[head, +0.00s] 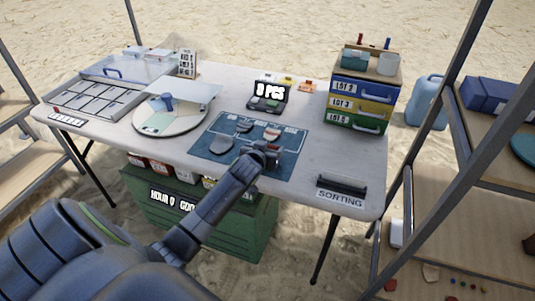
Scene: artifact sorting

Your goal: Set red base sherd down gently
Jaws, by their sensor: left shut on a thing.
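A dark blue mat (287,168) with pale outlines lies on the white table. My left gripper (270,150) is low over the middle of the mat and shut on the red base sherd (272,147), which is small and mostly hidden by the fingers. I cannot tell whether the sherd touches the mat. Grey sherds lie on the mat behind and to the left, one larger sherd (221,144) at the left and one (244,126) at the back. A reddish-pink sherd (272,134) lies just behind the gripper. My right gripper is not in view.
A drawer stack (359,99) with LOT labels stands at the right. A round board (170,124) and a compartment tray (95,101) are at the left. A SORTING label (340,198) is at the front right edge.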

